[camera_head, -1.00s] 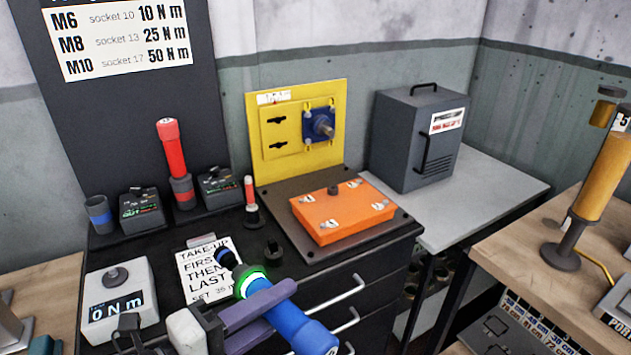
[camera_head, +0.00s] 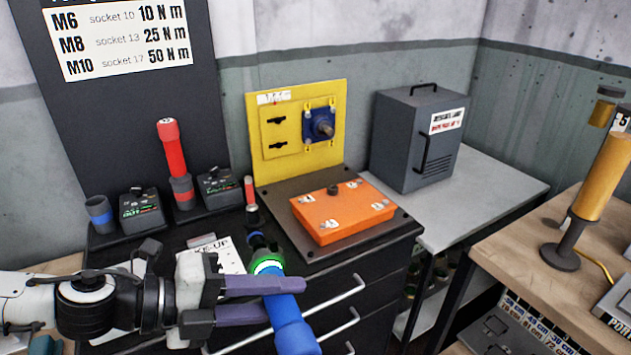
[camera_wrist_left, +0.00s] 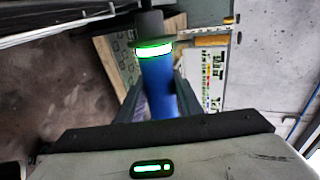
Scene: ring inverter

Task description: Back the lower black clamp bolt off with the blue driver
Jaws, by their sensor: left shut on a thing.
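My left gripper (camera_head: 272,299) is shut on the blue driver (camera_head: 290,325), above the front of the black bench. The driver has a lit green ring and a dark nose pointing away toward the bench; it also shows in the left wrist view (camera_wrist_left: 160,85), between the fingers. A yellow upright plate (camera_head: 300,90) stands behind, well apart from the driver. It carries two black bolt-like shapes, an upper one (camera_head: 277,121) and a lower one (camera_head: 277,146), and a blue block (camera_head: 318,124) with a grey shaft. Which is the clamp bolt I cannot tell for sure. My right gripper is not in view.
An orange block (camera_head: 345,211) lies on the dark base before the plate. A red driver (camera_head: 171,148) stands at the back left beside chargers (camera_head: 141,210). A small red-handled tool (camera_head: 250,190) stands near the driver's nose. A grey cabinet (camera_head: 405,137) stands right.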

